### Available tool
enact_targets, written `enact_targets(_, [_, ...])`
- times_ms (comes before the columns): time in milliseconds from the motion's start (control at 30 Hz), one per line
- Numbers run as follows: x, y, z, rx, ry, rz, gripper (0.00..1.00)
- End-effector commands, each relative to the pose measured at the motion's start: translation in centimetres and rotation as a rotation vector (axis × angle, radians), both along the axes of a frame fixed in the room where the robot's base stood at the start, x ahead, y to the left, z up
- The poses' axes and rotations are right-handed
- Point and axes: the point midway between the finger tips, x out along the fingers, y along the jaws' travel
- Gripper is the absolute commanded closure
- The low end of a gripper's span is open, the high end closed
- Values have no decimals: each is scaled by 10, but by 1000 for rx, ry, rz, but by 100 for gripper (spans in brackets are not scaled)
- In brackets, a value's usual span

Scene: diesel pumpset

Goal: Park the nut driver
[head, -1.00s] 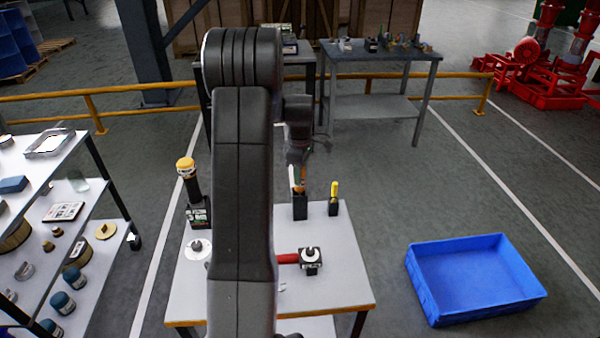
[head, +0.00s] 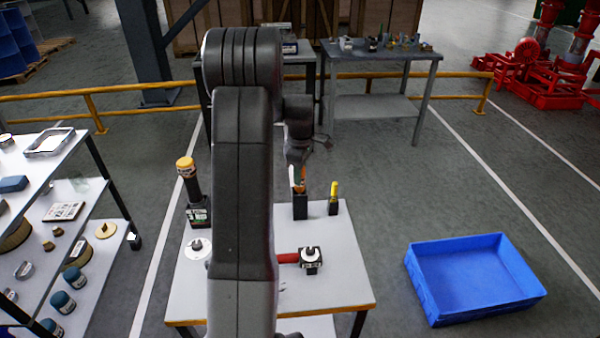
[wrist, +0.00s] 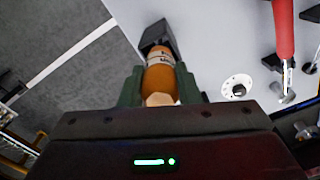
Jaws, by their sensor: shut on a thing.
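The nut driver, with an orange handle (wrist: 159,84), is between the green fingers of my gripper (wrist: 158,88), which is shut on it. In the head view a bit of orange handle (head: 301,178) shows below my wrist, right above a black holder block (head: 300,207) on the table. In the wrist view the black holder (wrist: 156,36) is at the handle's far end. The shaft is hidden, and I cannot tell how deep it sits in the holder.
A yellow-handled tool (head: 334,189) stands in a second black holder just right. A red-handled tool (wrist: 284,28) and a white disc (wrist: 237,86) are on the table (head: 340,285). A yellow-capped item (head: 187,180) stands left. A blue crate (head: 475,280) is on the floor.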

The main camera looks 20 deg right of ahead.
Motion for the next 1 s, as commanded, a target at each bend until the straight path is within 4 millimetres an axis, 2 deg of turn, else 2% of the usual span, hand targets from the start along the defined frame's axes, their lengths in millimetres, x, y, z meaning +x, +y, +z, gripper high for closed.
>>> enact_targets(900, [0,0,-19,0,0,0,100])
enact_targets(933, [0,0,-18,-1,-1,0,64])
enact_targets(1000, [0,0,-18,0,0,0,51])
